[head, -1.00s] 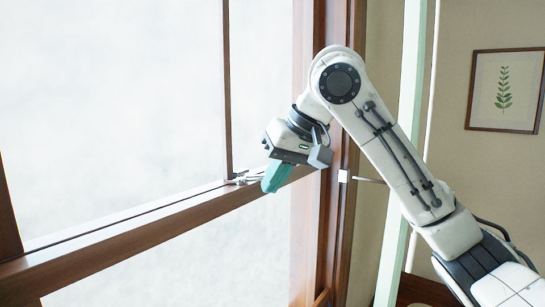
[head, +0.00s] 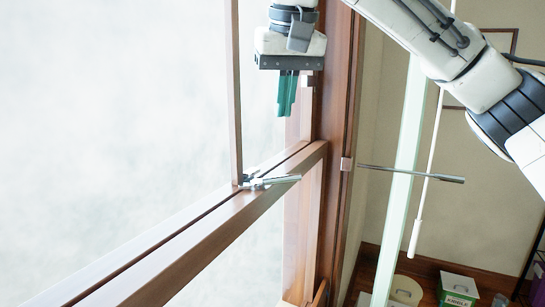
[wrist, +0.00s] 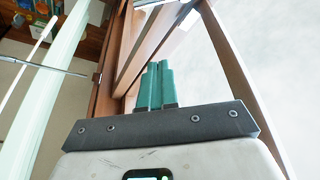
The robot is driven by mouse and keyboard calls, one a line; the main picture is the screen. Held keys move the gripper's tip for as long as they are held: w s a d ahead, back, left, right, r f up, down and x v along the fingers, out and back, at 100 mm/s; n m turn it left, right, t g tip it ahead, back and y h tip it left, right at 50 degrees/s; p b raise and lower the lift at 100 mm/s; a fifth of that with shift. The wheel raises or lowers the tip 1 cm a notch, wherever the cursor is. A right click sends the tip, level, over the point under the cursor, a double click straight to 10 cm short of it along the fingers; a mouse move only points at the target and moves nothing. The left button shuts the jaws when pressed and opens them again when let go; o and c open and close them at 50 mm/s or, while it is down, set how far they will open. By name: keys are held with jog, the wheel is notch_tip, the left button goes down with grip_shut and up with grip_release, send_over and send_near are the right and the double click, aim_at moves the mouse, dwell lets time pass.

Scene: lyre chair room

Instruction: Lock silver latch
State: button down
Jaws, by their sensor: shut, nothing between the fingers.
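The silver latch (head: 268,182) sits on the wooden window rail, at the foot of a thin upright wooden bar. Its lever points right along the rail and slightly up. My gripper (head: 286,112) has green fingers that point down. They are together and empty, in the air above the rail, and apart from the latch in the picture. In the wrist view my gripper (wrist: 155,68) shows its green fingers side by side with nothing held.
A metal rod handle (head: 412,173) sticks out from the frame at right. A white wand (head: 427,160) hangs beside a pale green upright strip (head: 405,170). The wooden rail (head: 190,240) runs to the lower left. A green-labelled box (head: 458,289) and a bin (head: 405,290) stand below.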

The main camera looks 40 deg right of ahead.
aim_at(272, 181)
jog(key=p+x, duration=0.2)
jog(key=x, duration=0.7)
jog(key=shift+d+f, duration=0.1)
jog(key=shift+f, duration=0.05)
jog(key=shift+s+f, duration=0.1)
jog(key=shift+f, duration=0.15)
jog(key=shift+s+a+f+p, duration=0.25)
jog(key=shift+s+a+p, duration=0.15)
jog(key=shift+s, duration=0.35)
jog(key=shift+s+a+f+p, duration=0.25)
jog(key=shift+s+a, duration=0.25)
jog(key=shift+s, duration=0.25)
jog(key=shift+s+m, duration=0.1)
jog(key=shift+m, duration=0.2)
